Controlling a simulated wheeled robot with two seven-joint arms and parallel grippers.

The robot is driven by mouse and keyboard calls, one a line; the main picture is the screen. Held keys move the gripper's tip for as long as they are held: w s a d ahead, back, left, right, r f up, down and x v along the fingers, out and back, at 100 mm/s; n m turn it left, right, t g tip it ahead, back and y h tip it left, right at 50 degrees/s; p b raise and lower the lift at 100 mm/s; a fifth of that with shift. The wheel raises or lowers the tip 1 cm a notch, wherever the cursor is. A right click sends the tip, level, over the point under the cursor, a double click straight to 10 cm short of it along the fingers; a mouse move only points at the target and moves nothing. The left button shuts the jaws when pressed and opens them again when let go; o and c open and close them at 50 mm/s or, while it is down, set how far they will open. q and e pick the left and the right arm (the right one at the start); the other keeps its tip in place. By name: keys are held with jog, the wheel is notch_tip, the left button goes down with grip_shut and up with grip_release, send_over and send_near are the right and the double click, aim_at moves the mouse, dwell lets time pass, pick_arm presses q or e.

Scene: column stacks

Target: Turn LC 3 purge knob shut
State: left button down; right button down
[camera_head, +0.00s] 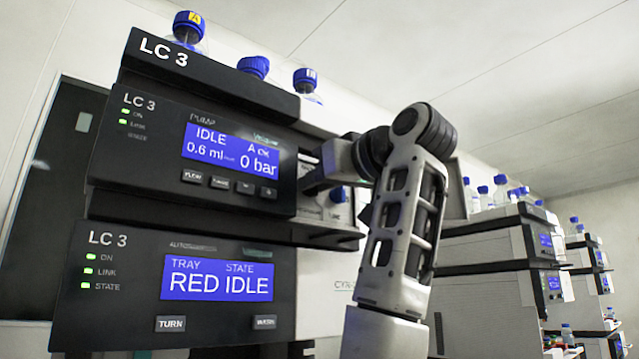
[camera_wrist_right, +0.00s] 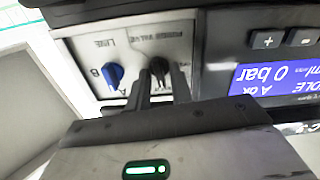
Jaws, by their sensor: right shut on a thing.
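The LC 3 pump module (camera_head: 140,165) is in the left half of the head view, its blue display reading IDLE, 0.6 ml and 0 bar. The wrist view, upside down, shows a pale valve panel (camera_wrist_right: 85,50) beside that display (camera_wrist_right: 275,82). The dark purge knob (camera_wrist_right: 159,67) sits on this panel under a blurred label. My right gripper (camera_wrist_right: 160,82) is shut on the knob, one finger on each side. In the head view my right gripper (camera_head: 308,178) reaches the panel and hides the knob. I cannot tell the knob's angle. My left gripper is in neither view.
A blue knob (camera_wrist_right: 113,77) is close beside the gripped knob; it also shows in the head view (camera_head: 338,194). Blue-capped bottles (camera_head: 253,67) stand on top of the stack. The autosampler (camera_head: 120,285) is below. More stacks (camera_head: 490,275) stand at right.

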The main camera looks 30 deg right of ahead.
jog(key=shift+m, duration=0.6)
jog(key=c, duration=1.5)
grip_release()
jog(key=shift+c, duration=0.2)
jog(key=shift+s, duration=0.1)
